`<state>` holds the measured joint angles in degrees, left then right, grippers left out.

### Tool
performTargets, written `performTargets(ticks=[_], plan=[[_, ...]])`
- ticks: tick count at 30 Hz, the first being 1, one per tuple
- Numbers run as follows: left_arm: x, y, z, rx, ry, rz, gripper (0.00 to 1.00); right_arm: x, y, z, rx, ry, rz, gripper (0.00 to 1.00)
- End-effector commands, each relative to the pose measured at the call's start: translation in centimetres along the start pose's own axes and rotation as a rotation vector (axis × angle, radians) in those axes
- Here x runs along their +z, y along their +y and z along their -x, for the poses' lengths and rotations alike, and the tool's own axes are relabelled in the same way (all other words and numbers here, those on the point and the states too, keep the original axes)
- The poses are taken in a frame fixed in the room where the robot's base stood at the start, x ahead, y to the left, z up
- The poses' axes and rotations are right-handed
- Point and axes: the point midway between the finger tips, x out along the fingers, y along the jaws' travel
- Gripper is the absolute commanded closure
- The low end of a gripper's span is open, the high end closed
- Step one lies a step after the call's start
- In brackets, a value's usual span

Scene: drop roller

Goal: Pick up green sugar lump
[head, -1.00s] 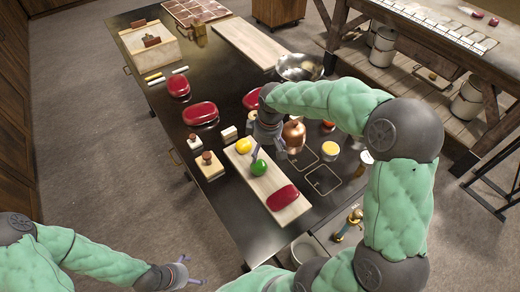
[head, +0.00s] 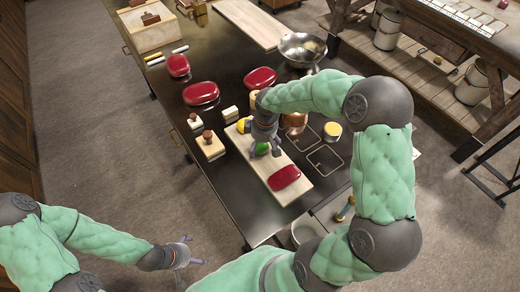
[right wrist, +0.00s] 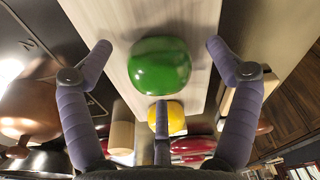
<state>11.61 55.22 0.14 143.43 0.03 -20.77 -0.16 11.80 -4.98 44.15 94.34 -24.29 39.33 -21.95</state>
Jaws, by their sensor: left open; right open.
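The green sugar lump (right wrist: 160,66) lies on the pale wooden board (head: 296,196). In the right wrist view it sits between and ahead of the spread fingers of my right gripper (right wrist: 158,60), not visibly touched. In the head view my right gripper (head: 265,148) hangs over the board and mostly covers the green lump (head: 262,147). A yellow lump (head: 241,126) lies on the same board, beyond the green one; it also shows in the right wrist view (right wrist: 168,116). My left gripper (head: 190,252) is open and empty, off the table's near left side.
A red lump (head: 284,177) lies at the board's near end. Two stamp-like blocks (head: 210,147) stand left of the board. A copper pot (head: 294,123), a yellow-topped jar (head: 332,131) and a metal bowl (head: 302,48) stand to the right and behind.

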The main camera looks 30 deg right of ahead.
Motion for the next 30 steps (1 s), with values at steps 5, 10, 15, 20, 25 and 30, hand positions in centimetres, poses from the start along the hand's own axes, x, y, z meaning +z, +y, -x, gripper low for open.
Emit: performTargets(ticks=[5, 10, 15, 20, 25, 30], plan=[[-0.01, -0.07, -0.19, 0.000, 0.000, 0.000, 0.00, -0.01, 0.06, -0.93, 0.001, 0.001, -0.001, 0.11], [-0.01, -0.05, -0.15, 0.000, 0.000, 0.000, 0.00, -0.01, 0.06, -0.87, 0.001, 0.001, -0.001, 0.19], [-0.01, -0.05, -0.15, 0.000, 0.000, 0.000, 0.00, -0.01, 0.04, -0.87, 0.001, 0.001, -0.001, 0.67], [-0.01, -0.06, -0.16, 0.000, 0.000, 0.000, 0.00, -0.02, 0.05, -0.86, 0.001, 0.001, -0.001, 0.78], [-0.01, -0.05, -0.15, 0.000, 0.000, 0.000, 0.00, -0.01, 0.05, -0.84, 0.001, 0.001, -0.001, 0.78], [0.00, 0.00, 0.00, 0.000, 0.000, 0.000, 0.00, -0.12, 0.07, -0.24, 0.002, 0.002, 0.000, 0.78]])
